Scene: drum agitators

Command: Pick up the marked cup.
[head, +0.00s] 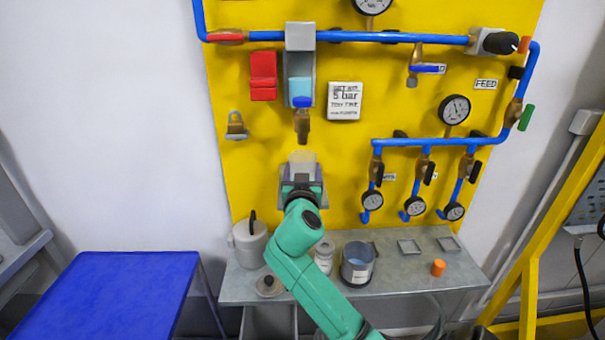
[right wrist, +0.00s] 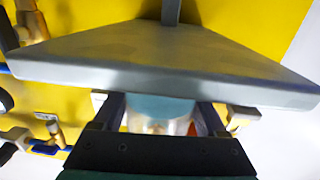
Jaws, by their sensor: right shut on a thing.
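My right gripper (head: 302,178) is raised in front of the yellow panel, well above the bench. It is shut on a pale, see-through cup (head: 302,158), which sits below the brass tap (head: 302,125). The cup also shows between the fingers in the right wrist view (right wrist: 160,122), partly hidden by the gripper body. I cannot make out a mark on it. A grey metal pot (head: 358,277) with a white label stands on the bench to the right of my arm. My left gripper is out of view.
The grey bench (head: 420,280) also holds a grey kettle (head: 247,245), a white jar (head: 323,262), a round lid (head: 269,287), an orange cylinder (head: 438,267) and square trays (head: 408,246). Blue pipes and gauges (head: 454,109) stick out from the panel. A blue table (head: 115,295) is bare.

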